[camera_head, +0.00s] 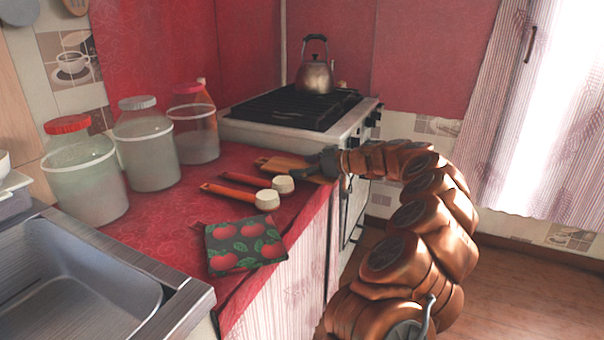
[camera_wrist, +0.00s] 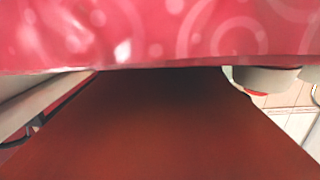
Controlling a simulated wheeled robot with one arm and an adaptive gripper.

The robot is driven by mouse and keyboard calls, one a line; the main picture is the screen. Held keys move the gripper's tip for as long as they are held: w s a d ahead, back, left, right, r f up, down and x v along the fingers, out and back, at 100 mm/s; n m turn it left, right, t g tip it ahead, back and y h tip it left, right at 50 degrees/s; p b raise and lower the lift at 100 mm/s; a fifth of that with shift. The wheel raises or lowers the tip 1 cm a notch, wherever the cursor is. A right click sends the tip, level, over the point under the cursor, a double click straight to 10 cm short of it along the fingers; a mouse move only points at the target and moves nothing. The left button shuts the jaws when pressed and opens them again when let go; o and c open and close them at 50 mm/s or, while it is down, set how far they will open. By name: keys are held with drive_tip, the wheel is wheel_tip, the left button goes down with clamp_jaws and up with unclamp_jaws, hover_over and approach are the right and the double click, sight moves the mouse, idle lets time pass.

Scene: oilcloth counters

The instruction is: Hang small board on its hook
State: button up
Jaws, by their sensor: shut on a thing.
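The small board (camera_head: 283,166) is a flat brown wooden board near the counter's right edge, in front of the stove. My gripper (camera_head: 326,164) is shut on its right end. From the head view I cannot tell whether the board touches the oilcloth or is just above it. In the wrist view the board (camera_wrist: 150,130) fills the lower middle as a dark brown face. The gripper fingers do not show there. I cannot make out the board's hook in either view.
Lidded jars (camera_head: 147,150) stand at the back left. A kettle (camera_head: 315,75) sits on the stove (camera_head: 272,134). A sink (camera_head: 75,285) is front left.

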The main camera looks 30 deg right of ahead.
drive_tip(key=shift+f, duration=0.6)
drive_tip(key=shift+f+b, duration=0.15)
drive_tip(key=shift+b, duration=0.25)
drive_tip(key=o, duration=0.9)
drive_tip(key=shift+r+p, duration=0.2)
drive_tip(key=shift+p, duration=0.85)
drive_tip(key=v, duration=0.4)
drive_tip(key=f+v, duration=0.1)
drive_tip(key=v, duration=0.1)
drive_tip(key=shift+s+d, duration=0.25)
drive_tip(key=shift+d, duration=0.1)
drive_tip(key=shift+s+d+r, duration=0.1)
drive_tip(key=shift+s+d, duration=0.2)
drive_tip(key=shift+s, duration=0.3)
